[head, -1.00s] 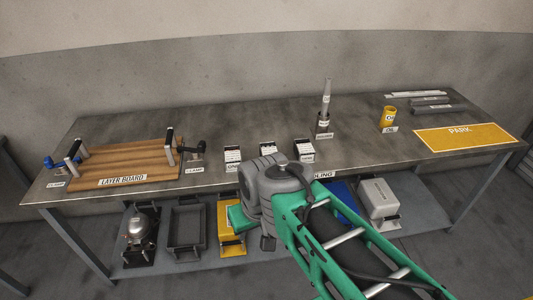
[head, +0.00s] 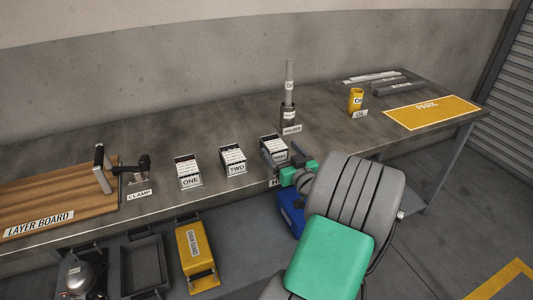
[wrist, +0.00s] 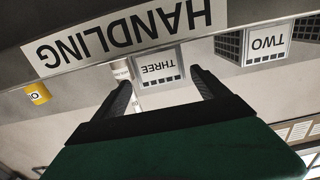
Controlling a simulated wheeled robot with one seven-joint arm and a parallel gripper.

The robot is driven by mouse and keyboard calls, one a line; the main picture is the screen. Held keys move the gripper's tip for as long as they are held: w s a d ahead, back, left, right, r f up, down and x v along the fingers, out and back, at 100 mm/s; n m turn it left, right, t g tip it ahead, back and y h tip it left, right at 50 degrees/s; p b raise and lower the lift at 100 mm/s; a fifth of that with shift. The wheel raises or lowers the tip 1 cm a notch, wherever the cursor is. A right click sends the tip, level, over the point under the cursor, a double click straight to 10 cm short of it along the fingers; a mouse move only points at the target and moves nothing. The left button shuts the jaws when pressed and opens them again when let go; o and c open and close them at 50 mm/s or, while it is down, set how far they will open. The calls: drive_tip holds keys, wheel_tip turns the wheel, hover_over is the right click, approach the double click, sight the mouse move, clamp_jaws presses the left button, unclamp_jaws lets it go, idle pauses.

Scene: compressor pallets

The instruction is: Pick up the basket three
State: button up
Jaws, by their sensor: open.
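Basket three (head: 273,146) is a small metal basket of white items near the table's front edge, right of baskets one and two. My gripper (head: 288,157) is at its front right in the head view and hides part of it, including its label. In the wrist view the picture is upside down; the THREE label (wrist: 158,70) lies between the two dark fingers of my gripper (wrist: 160,84). The fingers are apart with nothing held between them. I cannot tell whether they touch the basket.
Basket two (head: 233,160) and basket one (head: 188,172) stand to the left. A holder with an upright tool (head: 288,115) stands close behind. The HANDLING sign (wrist: 125,35) is on the table edge near my gripper. A yellow oil can (head: 356,99) is farther right.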

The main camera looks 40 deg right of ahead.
sight(270, 138)
drive_tip(key=shift+w+d, duration=0.1)
drive_tip(key=shift+w, duration=0.2)
drive_tip(key=p+x, duration=0.1)
drive_tip(key=x, duration=0.6)
drive_tip(key=shift+w, duration=0.3)
drive_tip(key=shift+c, duration=0.4)
drive_tip(key=shift+r, duration=0.1)
clamp_jaws()
